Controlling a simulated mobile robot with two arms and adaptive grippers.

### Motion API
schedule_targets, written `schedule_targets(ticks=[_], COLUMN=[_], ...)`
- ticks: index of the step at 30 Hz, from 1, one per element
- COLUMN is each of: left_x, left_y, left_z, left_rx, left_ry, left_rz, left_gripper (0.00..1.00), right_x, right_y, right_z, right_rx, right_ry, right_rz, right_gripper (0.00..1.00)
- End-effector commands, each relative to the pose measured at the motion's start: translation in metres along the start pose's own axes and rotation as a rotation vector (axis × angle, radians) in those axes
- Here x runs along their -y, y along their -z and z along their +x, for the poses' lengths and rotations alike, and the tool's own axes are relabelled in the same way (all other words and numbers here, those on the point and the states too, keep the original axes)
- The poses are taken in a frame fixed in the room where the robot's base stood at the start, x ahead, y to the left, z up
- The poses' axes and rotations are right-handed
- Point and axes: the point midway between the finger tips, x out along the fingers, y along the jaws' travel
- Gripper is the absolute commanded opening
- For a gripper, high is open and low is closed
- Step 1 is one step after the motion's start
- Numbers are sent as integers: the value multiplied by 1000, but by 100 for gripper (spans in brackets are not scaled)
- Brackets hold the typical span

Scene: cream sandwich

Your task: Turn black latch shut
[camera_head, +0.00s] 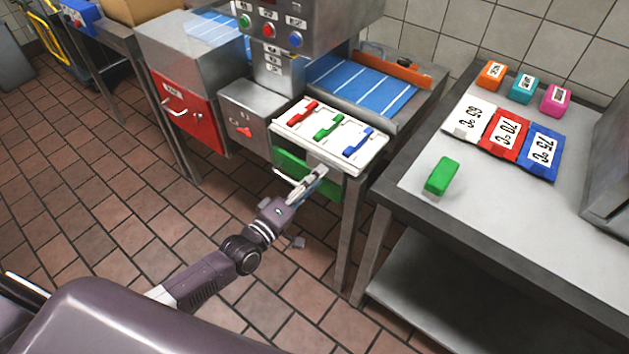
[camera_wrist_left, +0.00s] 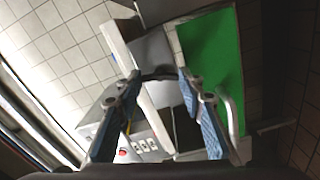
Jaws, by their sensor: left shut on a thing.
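My left gripper (camera_head: 320,172) is at the front of the machine, by the upper edge of the green door (camera_head: 291,164) under the white panel. In the left wrist view its fingertips (camera_wrist_left: 160,76) close around a small dark piece (camera_wrist_left: 158,77), which looks like the black latch. The latch is mostly hidden by the fingers, and its angle is hard to tell. The green door (camera_wrist_left: 212,50) lies right beside the fingers in that view, with its pale handle (camera_wrist_left: 234,110). My right gripper is not in view.
The white panel (camera_head: 290,143) above carries red, green and blue levers. A red door (camera_head: 185,118) is to the left. On the right, a metal table (camera_head: 480,210) holds a green block (camera_head: 441,176), coloured cards and small blocks. The tiled floor in front is open.

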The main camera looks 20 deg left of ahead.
Motion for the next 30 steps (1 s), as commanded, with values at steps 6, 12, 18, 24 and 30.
schedule_targets(ticks=[6, 12, 18, 24, 30], left_x=[1, 1, 0, 0, 0], left_y=[0, 0, 0, 0, 0], left_z=[0, 0, 0, 0, 0], left_rx=[0, 0, -1, -1, -1], left_ry=[0, 0, 0, 0, 0], left_rz=[-157, -253, -304, -319, -320], left_gripper=[12, 12, 12, 12, 12], right_x=[1, 1, 1, 1, -1], right_y=[-1, -1, -1, -1, -2], right_z=[8, 11, 13, 13, 13], right_rx=[0, 0, 0, 0, 1], right_ry=[1, 1, 1, 1, -1], right_rz=[0, 0, -1, -1, -2], right_gripper=[48, 48, 48, 48, 48])
